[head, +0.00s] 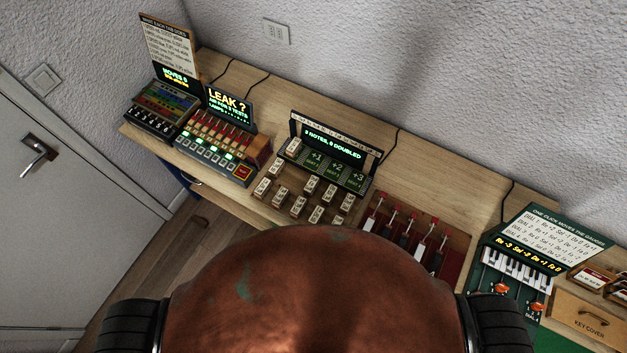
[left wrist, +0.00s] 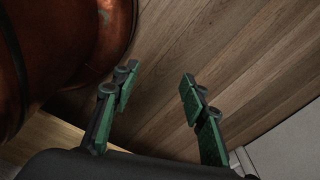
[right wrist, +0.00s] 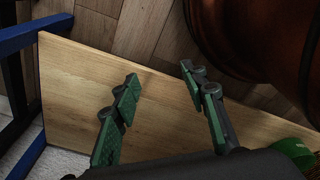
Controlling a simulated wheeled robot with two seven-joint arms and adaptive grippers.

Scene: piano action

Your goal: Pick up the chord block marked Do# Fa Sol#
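Several small wooden chord blocks with white labels stand on the bench (head: 405,184) in the head view, such as one at the left (head: 263,187), one in the middle (head: 311,184) and one at the right (head: 347,203). Another block (head: 293,146) sits at the left end of the rack with the "3 NOTES, 0 DOUBLED" display (head: 333,143). The labels are too small to read, so I cannot tell which is Do# Fa Sol#. My left gripper (left wrist: 158,83) is open and empty above the wooden floor. My right gripper (right wrist: 158,77) is open and empty over a wooden surface. Neither shows in the head view.
Left of the blocks stand the "LEAK ?" device (head: 216,140) and a console with a notice board (head: 166,45). To the right are a red tray with levers (head: 420,237), a small keyboard panel (head: 515,270) and the key cover (head: 590,318). A wall runs behind.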

